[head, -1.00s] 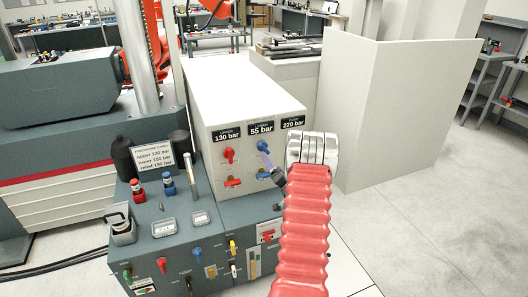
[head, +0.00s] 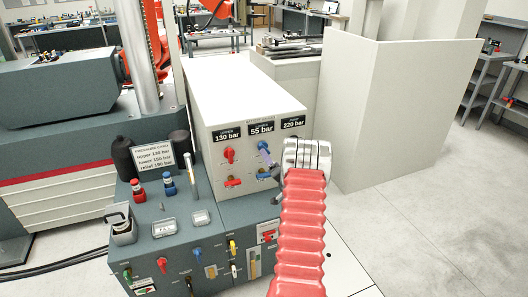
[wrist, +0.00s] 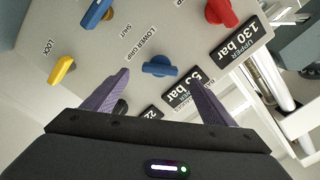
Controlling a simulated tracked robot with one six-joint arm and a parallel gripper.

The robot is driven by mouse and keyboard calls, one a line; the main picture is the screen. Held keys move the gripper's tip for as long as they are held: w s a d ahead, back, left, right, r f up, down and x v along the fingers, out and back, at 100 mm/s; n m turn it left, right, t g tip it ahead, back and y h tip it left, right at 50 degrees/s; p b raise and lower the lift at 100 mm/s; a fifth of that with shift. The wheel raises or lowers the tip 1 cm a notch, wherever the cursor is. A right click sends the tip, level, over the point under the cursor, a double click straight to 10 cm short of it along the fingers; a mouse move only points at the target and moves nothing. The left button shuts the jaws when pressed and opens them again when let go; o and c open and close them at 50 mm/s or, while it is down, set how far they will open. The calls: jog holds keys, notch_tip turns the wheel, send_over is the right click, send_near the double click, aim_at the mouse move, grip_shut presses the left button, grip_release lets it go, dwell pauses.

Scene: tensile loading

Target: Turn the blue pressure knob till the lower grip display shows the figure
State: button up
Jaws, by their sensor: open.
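The blue pressure knob (wrist: 160,67) sits on the panel face under the label LOWER GRIP in the wrist view. The lower display (head: 261,128) reads 55 bar. My gripper (wrist: 161,76) is open, its two purple fingers on either side of the knob, with visible gaps. I cannot tell how deep the tips reach along it. The pressure card (head: 154,156) reads upper 130, lower 150, and a third line of 190 bar.
The red upper knob (head: 229,155) is beside the blue one, under the display (head: 227,136) reading 130 bar. The pump display (head: 292,122) reads 220 bar. A yellow lock lever (wrist: 62,70) and blue shut lever (wrist: 97,13) are close to my fingers.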

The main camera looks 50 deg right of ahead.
jog(key=shift+x, duration=4.55)
jog(key=c, duration=1.1)
